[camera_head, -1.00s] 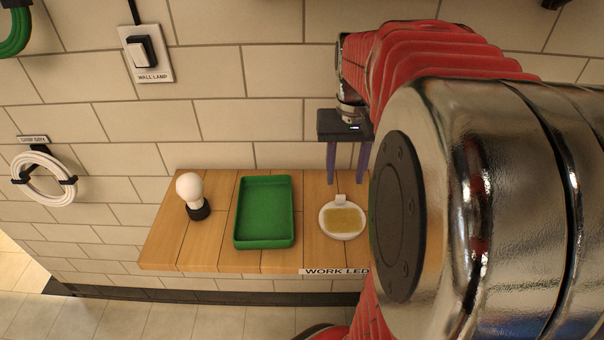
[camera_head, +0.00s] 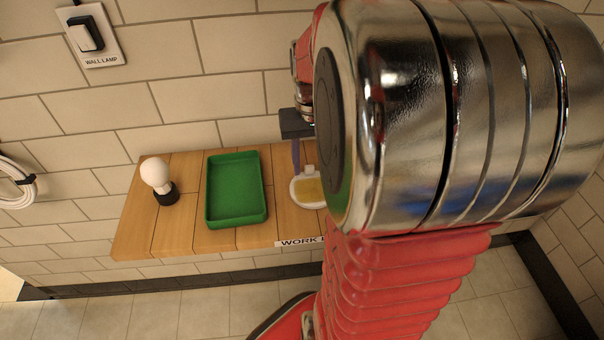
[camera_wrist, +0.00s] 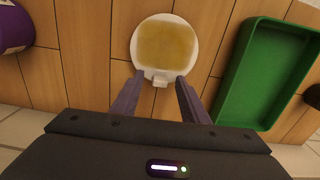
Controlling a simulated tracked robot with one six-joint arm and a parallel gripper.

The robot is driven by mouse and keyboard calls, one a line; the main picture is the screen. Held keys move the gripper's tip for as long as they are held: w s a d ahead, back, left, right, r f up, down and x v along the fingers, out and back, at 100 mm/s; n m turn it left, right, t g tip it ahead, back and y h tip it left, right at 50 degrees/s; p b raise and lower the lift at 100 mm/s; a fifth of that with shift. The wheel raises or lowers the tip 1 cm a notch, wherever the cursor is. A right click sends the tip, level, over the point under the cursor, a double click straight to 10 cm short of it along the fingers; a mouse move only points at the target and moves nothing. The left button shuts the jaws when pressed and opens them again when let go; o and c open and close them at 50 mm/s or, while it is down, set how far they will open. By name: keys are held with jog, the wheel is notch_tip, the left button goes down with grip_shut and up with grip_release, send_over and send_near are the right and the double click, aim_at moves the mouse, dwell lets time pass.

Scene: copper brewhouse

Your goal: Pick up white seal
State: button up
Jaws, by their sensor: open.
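The white seal (camera_head: 296,190) looks like a flat round white piece with a yellowish middle and a small tab on its edge. It lies on the wooden shelf (camera_head: 222,238), partly hidden by my arm in the head view. In the wrist view the seal (camera_wrist: 165,18) lies just beyond my fingertips, its tab between them. My gripper (camera_wrist: 159,79) is open and empty, with one purple finger to each side of the tab. I cannot tell whether the fingers touch it. In the head view only one finger shows clearly.
A green tray (camera_head: 236,188), empty, stands left of the seal in the head view. A white bulb on a black base (camera_head: 166,193) stands at the shelf's left. In the wrist view a purple object (camera_wrist: 12,30) is at the left. The tiled wall (camera_head: 170,95) is behind the shelf.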

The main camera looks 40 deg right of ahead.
jog(key=shift+f, duration=0.4)
jog(key=shift+c, duration=0.2)
grip_shut()
dwell(0.3)
